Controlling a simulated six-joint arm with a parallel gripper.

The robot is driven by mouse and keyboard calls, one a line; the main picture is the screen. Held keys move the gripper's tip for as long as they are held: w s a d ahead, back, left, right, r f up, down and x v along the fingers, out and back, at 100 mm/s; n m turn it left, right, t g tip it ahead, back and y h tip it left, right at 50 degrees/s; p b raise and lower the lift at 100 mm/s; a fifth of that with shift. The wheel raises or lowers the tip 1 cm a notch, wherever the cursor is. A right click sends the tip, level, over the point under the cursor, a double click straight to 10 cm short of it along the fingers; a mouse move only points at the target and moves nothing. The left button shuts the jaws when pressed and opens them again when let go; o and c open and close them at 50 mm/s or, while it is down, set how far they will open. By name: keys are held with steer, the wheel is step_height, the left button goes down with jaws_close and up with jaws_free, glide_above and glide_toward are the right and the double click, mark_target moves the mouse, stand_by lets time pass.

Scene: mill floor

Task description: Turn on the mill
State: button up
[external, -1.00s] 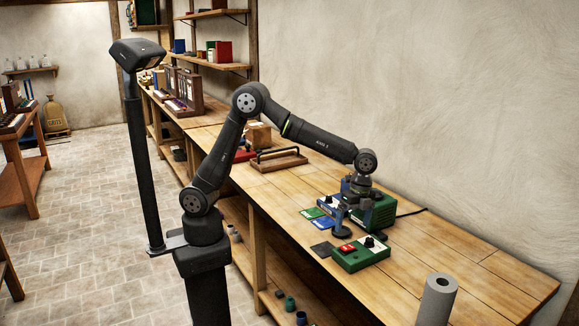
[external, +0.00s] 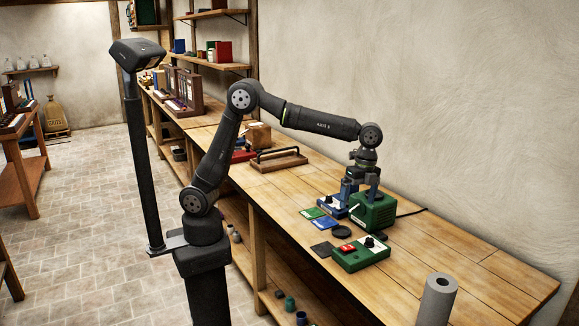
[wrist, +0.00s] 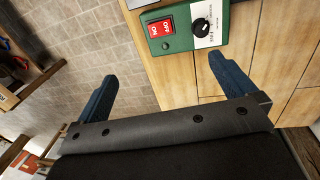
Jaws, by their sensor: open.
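The green control box (external: 360,254) stands on the bench, with a red rocker switch (external: 347,248) and a black knob (external: 370,241) on a pale panel. In the wrist view the red switch (wrist: 160,27) bears white OFF and ON lettering and the knob (wrist: 201,27) sits beside it. I cannot tell which side of the switch is pressed. A green machine body (external: 373,212), perhaps the mill, stands behind the control box. My gripper (external: 360,196) is open and empty, above the bench by the green machine; its blue fingers (wrist: 166,86) are spread, apart from the switch.
A blue box (external: 333,204) stands left of the machine. A black disc (external: 341,232) and flat coloured squares (external: 312,213) lie nearby. A grey cylinder (external: 437,297) stands at the bench's near end. A wooden tray with a handle (external: 279,160) lies farther back. The bench right of the control box is clear.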

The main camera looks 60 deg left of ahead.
steer(key=shift+w+r, duration=0.1)
steer(key=shift+r, duration=0.8)
